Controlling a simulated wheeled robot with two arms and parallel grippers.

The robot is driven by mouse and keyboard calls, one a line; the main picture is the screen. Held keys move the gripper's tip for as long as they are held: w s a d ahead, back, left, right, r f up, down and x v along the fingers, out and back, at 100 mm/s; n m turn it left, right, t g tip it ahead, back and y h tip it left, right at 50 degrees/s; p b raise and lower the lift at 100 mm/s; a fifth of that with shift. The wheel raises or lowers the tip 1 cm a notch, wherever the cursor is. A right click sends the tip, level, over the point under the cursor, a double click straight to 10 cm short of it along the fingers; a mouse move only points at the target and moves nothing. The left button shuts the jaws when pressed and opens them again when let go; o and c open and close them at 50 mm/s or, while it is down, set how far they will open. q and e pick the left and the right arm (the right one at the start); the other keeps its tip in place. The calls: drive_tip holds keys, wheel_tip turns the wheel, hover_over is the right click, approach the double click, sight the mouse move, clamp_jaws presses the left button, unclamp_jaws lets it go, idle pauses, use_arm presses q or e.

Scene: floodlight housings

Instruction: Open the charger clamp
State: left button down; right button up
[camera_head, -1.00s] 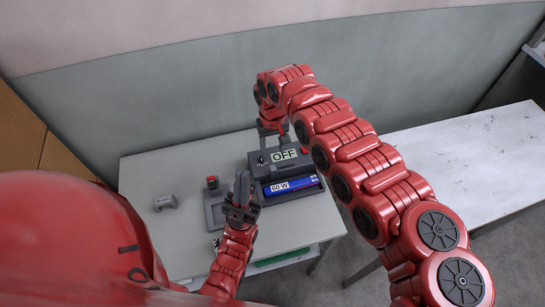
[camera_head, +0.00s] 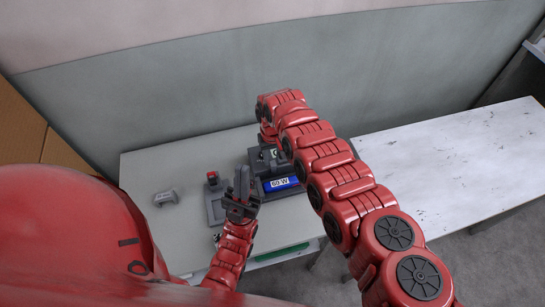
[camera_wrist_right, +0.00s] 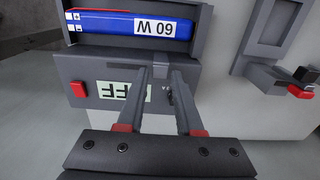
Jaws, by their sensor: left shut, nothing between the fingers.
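The charger is a dark grey unit (camera_head: 257,172) on the small table, with a blue 60 W battery (camera_head: 284,183) in its front slot. In the right wrist view the battery (camera_wrist_right: 125,25) lies in the slot, and the display (camera_wrist_right: 123,91) reads OFF. My right gripper (camera_wrist_right: 169,75) is open; its fingers are over the charger's display side, beside a small dark part (camera_wrist_right: 170,97). I cannot tell whether they touch it. My left gripper (camera_head: 242,176) is shut and empty, upright in front of the charger.
A grey fixture with a red button (camera_head: 213,177) stands left of the charger. A small grey bracket (camera_head: 166,198) lies further left on the table (camera_head: 150,165). A scuffed white table (camera_head: 450,165) is at the right, and the wall is close behind.

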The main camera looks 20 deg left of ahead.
clamp_jaws()
drive_tip(key=p, duration=0.3)
drive_tip(key=shift+s+d+r, duration=0.3)
drive_tip(key=shift+s, duration=0.1)
drive_tip(key=shift+s+d+f+p, duration=0.1)
drive_tip(key=shift+s+d+p, duration=0.05)
drive_tip(key=shift+p, duration=0.3)
drive_tip(key=shift+s+f, duration=0.1)
drive_tip(key=shift+f, duration=0.15)
drive_tip(key=shift+o, duration=2)
unclamp_jaws()
